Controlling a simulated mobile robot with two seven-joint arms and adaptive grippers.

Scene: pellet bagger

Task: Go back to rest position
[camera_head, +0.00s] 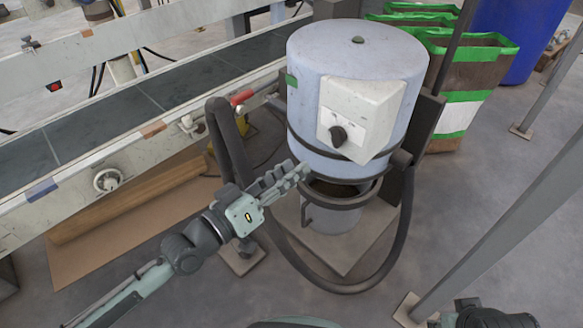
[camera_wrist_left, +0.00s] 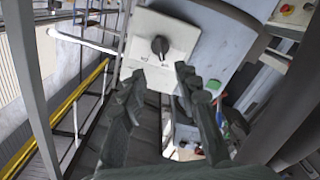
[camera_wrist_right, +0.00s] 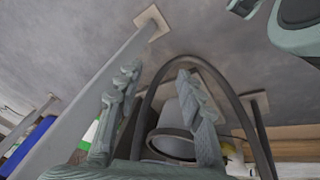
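My left gripper (camera_head: 297,174) reaches in from the left in the head view, in front of the lower part of the pale blue pellet bagger (camera_head: 305,60). In the left wrist view its two fingers (camera_wrist_left: 155,85) are apart, with nothing between them. The white control box (camera_wrist_left: 163,25) with a black knob (camera_wrist_left: 160,45) lies beyond the fingertips; the knob also shows in the head view (camera_head: 338,136). My right gripper (camera_wrist_right: 157,80) is open and empty in the right wrist view. In the head view only part of my right arm shows at the bottom right edge.
A dark hose or tube loop (camera_head: 300,275) hangs around the bagger's base. A conveyor (camera_head: 120,105) runs along the left. Brown bags with green edges (camera_head: 463,85) and a blue barrel (camera_head: 515,35) stand at the back right. A grey post (camera_head: 510,190) slants at the right.

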